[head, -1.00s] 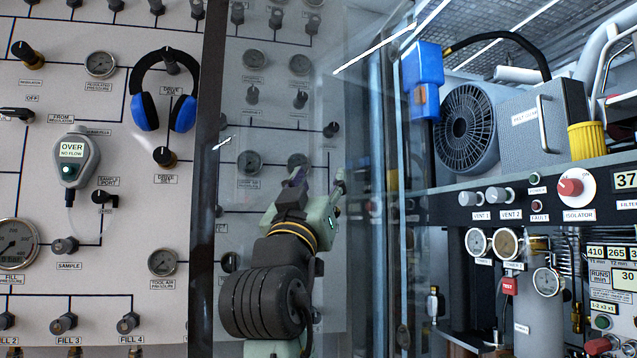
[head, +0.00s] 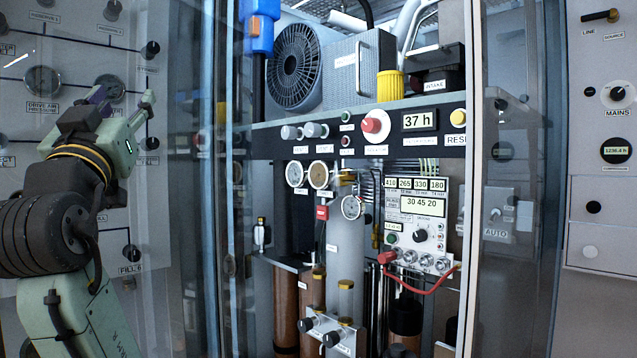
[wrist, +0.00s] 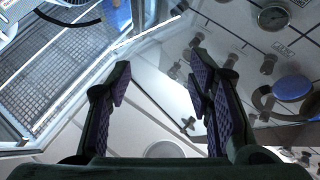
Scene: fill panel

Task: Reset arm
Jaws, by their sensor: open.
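My gripper (head: 124,112) is at the left of the head view, at the raised end of my bent arm. It is in front of the glossy see-through panel and the gauge panel behind it. In the wrist view my gripper (wrist: 158,90) shows two purple-padded fingers spread wide apart. Nothing is between the fingers, only the pale panel surface beyond them. Nothing is held.
An open cabinet fills the middle, with a fan (head: 297,66), a red isolator knob (head: 375,125), gauges and a red cable (head: 428,284). A glass door (head: 510,190) stands at its right. A blue-cupped headset (wrist: 292,88) hangs on the panel.

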